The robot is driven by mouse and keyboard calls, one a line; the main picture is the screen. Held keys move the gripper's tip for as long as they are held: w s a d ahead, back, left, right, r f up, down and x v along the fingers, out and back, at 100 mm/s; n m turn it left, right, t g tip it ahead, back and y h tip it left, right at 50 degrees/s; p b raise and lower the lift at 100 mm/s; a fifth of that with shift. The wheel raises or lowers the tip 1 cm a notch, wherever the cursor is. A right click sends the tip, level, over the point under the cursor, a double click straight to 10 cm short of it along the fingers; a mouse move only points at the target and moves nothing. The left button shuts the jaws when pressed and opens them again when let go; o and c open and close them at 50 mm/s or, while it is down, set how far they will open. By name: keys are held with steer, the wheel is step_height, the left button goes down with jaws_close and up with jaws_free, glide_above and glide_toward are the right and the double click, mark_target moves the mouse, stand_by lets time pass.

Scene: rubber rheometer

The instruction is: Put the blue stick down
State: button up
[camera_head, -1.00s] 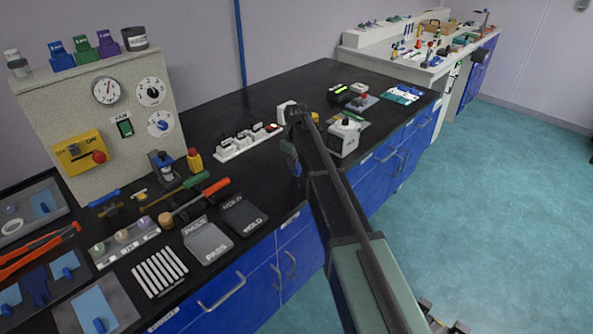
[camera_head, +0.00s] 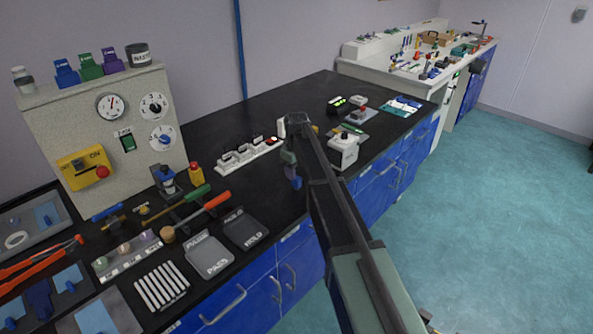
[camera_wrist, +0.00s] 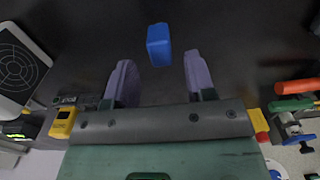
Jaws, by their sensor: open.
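The blue stick (camera_wrist: 159,45) shows as a short blue block in the wrist view, over the black bench top and just beyond the gap between my fingertips. My gripper (camera_wrist: 158,60) is open, with one purple finger on each side and a gap between each finger and the stick. In the head view the stick (camera_head: 297,183) is a small blue spot just below my gripper (camera_head: 290,163), near the bench's front edge. My arm hides part of that area. I cannot tell whether the stick rests on the bench.
A white device (camera_head: 344,150) stands to the right, and a white power strip (camera_head: 249,152) lies behind.

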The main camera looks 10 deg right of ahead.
mark_target(297, 177)
step_height(297, 177, up, 10)
steer(key=p, duration=0.9)
steer(key=s+a+m, duration=0.1)
steer(key=s+m, duration=0.6)
steer(key=s, duration=2.7)
steer(key=shift+s+a+b, duration=0.15)
steer(key=shift+a+b, duration=0.15)
steer(key=shift+b, duration=0.05)
